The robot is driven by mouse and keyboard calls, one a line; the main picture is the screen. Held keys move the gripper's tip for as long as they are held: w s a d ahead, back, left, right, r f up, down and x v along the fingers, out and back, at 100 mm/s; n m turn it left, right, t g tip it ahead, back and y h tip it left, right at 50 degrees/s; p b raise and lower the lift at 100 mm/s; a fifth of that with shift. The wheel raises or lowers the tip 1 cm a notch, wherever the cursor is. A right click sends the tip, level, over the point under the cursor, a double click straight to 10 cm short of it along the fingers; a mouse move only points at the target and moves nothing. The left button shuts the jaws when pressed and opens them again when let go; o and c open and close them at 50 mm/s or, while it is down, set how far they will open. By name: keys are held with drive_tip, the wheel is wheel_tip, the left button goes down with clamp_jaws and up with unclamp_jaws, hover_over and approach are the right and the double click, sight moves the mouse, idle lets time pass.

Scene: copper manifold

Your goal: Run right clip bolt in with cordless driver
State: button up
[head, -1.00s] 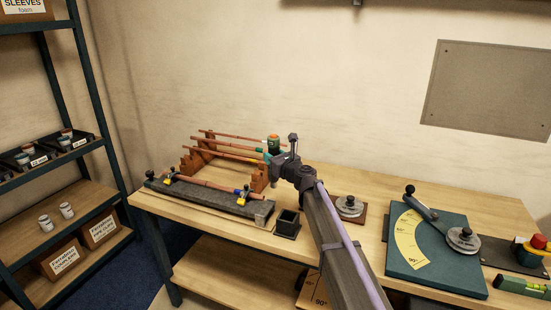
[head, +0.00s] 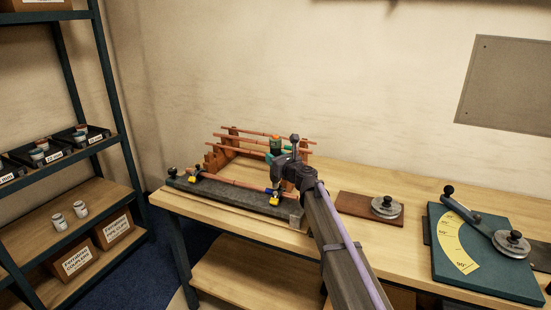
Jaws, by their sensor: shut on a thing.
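The driver is roughly upright and shows just above the right clip in the picture. The right clip (head: 274,199) is yellow and sits near the right end of a copper pipe (head: 235,182) on the grey fixture bar (head: 225,196). A yellow left clip (head: 193,176) is at the other end. The clip bolt and the driver's tip are too small or hidden to tell, so I cannot see whether they touch.
A reddish-brown rack (head: 216,158) with several copper pipes stands behind the bar. Right of my arm are a brown board with a round metal disc (head: 387,207) and a green bending plate (head: 470,275). A shelf unit (head: 125,160) stands at the left.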

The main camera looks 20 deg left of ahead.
drive_tip(key=shift+f+b, duration=0.5)
drive_tip(key=shift+f, duration=0.45)
drive_tip(key=shift+f+b, duration=0.7)
drive_tip(key=shift+b, duration=0.05)
idle(2.3)
idle(0.4)
wheel_tip(320, 180, up, 6)
drive_tip(key=p, duration=0.6)
drive_tip(key=shift+r, duration=0.1)
drive_tip(key=shift+a, duration=0.1)
